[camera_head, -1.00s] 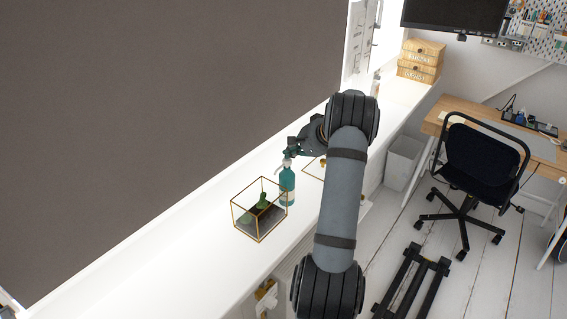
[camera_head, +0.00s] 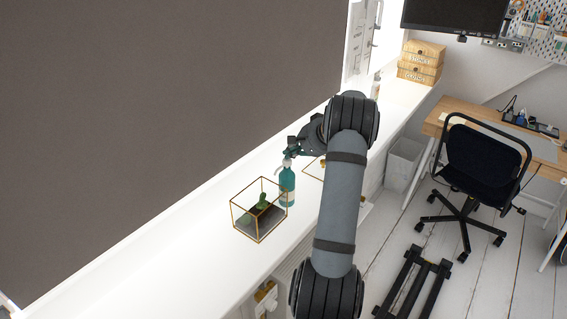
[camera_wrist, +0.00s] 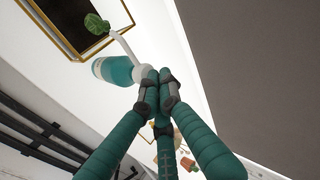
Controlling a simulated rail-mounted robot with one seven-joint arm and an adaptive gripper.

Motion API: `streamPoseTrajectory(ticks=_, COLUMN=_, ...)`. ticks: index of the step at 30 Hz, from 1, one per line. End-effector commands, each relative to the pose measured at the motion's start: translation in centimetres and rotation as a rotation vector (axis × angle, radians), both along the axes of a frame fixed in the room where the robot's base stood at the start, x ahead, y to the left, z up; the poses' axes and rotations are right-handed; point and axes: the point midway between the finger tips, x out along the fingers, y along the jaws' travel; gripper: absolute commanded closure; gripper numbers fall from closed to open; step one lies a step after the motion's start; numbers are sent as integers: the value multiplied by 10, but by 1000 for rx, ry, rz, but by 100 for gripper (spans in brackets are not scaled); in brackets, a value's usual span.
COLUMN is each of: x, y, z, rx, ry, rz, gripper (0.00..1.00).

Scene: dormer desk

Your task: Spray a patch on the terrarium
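The terrarium (camera_head: 236,219) is a gold-framed clear box on the white sill, with a green cactus and dark soil inside. It also shows at the top left of the wrist view (camera_wrist: 57,40). A teal spray bottle (camera_head: 287,187) with a white head stands upright, or nearly so, just right of it; I cannot tell if its base touches the sill. In the wrist view the bottle (camera_wrist: 113,70) has its white nozzle toward the terrarium. My gripper (camera_wrist: 157,76) has its teal fingers closed together at the bottle's head. The exact finger contact is partly hidden.
A thin gold frame (camera_head: 308,172) lies on the sill behind the bottle, partly hidden by my arm. Wooden boxes (camera_head: 420,62) and a small bottle (camera_head: 375,88) stand farther along. The sill (camera_head: 185,250) left of the terrarium is clear. A dark blind (camera_head: 150,100) borders it.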

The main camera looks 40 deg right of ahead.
Motion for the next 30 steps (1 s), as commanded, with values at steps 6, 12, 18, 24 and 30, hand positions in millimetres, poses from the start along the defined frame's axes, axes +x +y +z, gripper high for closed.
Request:
streamPoseTrajectory(ticks=6, x=0, y=0, z=1, rx=1, ry=0, rz=-1, gripper=100)
streamPoseTrajectory(ticks=12, x=0, y=0, z=8, rx=0, ry=-1, rz=-1, gripper=100)
streamPoseTrajectory(ticks=18, x=1, y=0, z=29, rx=-1, ry=-2, rz=-1, gripper=100)
streamPoseTrajectory(ticks=24, x=1, y=0, z=51, rx=-1, ry=-2, rz=-1, gripper=100)
streamPoseTrajectory(ticks=30, x=0, y=0, z=62, rx=1, ry=-1, rz=0, gripper=100)
